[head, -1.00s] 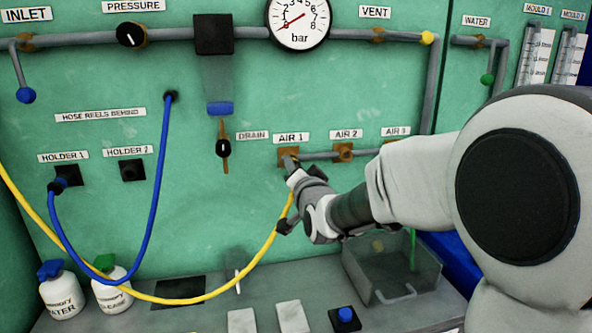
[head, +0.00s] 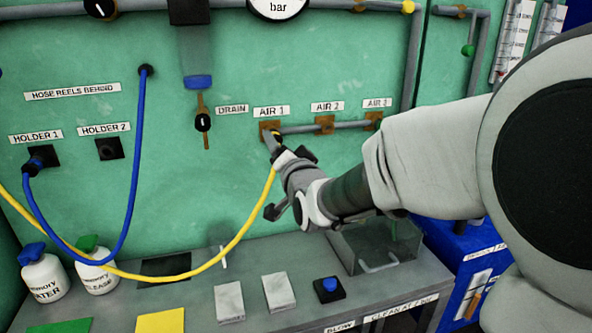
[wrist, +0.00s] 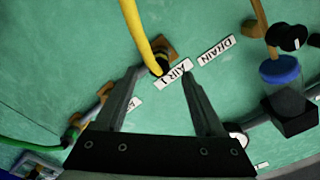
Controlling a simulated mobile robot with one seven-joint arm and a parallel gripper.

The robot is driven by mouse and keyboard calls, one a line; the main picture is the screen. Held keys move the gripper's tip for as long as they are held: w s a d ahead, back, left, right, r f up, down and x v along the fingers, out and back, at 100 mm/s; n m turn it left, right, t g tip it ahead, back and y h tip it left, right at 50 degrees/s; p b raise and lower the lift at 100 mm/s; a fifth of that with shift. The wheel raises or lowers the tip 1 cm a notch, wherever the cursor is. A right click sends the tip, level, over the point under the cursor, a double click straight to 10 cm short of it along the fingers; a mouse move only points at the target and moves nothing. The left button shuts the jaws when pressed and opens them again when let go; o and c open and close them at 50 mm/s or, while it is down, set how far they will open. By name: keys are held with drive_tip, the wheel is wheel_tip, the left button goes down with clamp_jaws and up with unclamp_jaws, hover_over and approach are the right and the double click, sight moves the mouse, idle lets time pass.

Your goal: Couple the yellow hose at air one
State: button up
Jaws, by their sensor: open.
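The yellow hose (head: 240,236) rises from the lower left to the brass air one fitting (head: 264,127) under the AIR 1 label. In the wrist view, the yellow hose (wrist: 136,28) ends in a dark collar against the brass air one fitting (wrist: 167,48). The collar appears to be on the fitting; I cannot tell how firmly. My gripper (head: 287,153) is just below and right of it. In the wrist view my gripper (wrist: 162,76) is open and empty, its fingertips apart, with the hose end beyond them.
A blue hose (head: 130,190) hangs at holder 1 (head: 42,158); holder 2 (head: 109,148) is empty. Brass fittings at AIR 2 (head: 324,124) and AIR 3 (head: 372,121) stand right of air one. Below are a bench with blocks, a blue button (head: 329,286) and a clear tray (head: 375,247).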

drive_tip(key=v, duration=1.3)
drive_tip(key=shift+w+r, duration=0.1)
drive_tip(key=s+d+r+n+g+h+p, duration=0.1)
drive_tip(key=s+d+n+g+h+p, duration=0.1)
drive_tip(key=s+d+g+p, duration=0.4)
drive_tip(key=s+d+r+n+g+h+p, duration=0.1)
drive_tip(key=s+d+n+g+h+p, duration=0.2)
drive_tip(key=s, duration=1.1)
drive_tip(key=d+g+p, duration=0.2)
drive_tip(key=d, duration=0.1)
drive_tip(key=shift+d+r+n+g+p, duration=0.25)
drive_tip(key=shift+d+n+g+p, duration=0.15)
